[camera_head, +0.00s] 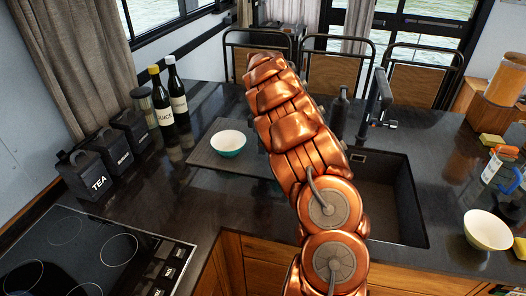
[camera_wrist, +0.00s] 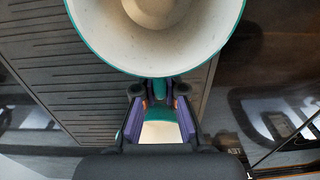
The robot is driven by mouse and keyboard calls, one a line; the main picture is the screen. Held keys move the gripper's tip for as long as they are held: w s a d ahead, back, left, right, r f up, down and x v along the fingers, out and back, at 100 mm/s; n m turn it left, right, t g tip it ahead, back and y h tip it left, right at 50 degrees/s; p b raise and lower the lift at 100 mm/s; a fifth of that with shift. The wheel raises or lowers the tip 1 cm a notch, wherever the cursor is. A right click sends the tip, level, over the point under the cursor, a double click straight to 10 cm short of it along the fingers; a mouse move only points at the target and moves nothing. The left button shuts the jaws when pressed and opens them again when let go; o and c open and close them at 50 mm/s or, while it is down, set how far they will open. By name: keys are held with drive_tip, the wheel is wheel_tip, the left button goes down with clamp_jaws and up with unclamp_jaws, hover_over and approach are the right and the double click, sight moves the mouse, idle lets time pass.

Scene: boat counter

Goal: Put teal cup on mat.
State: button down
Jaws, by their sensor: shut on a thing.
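The teal cup (camera_wrist: 200,62) fills the top of the wrist view, with a teal rim and cream inside. My gripper (camera_wrist: 160,88) is shut on its near side, at a small teal part below the rim. A dark ridged mat (camera_wrist: 85,88) lies under the cup in the wrist view; I cannot tell whether the cup touches it. In the head view the mat (camera_head: 204,155) lies on the counter left of the sink, partly behind my arm. My arm hides my gripper and the held cup there.
A teal bowl with pale inside (camera_head: 228,142) stands on the mat. Two bottles (camera_head: 177,95) and dark canisters (camera_head: 95,170) stand to the left. The sink (camera_head: 385,200) and faucet (camera_head: 377,100) are right of my arm. A cream bowl (camera_head: 488,230) is at far right.

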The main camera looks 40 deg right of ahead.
sight(263, 160)
drive_tip(key=shift+f+p, duration=0.6)
drive_tip(key=shift+f, duration=0.7)
drive_tip(key=shift+f, duration=0.2)
drive_tip(key=c, duration=1.2)
unclamp_jaws()
drive_tip(key=shift+c, duration=0.2)
wheel_tip(263, 160, up, 12)
drive_tip(key=b, duration=0.4)
drive_tip(key=shift+w+b, duration=0.1)
drive_tip(key=shift+b, duration=0.25)
drive_tip(key=shift+r, duration=0.2)
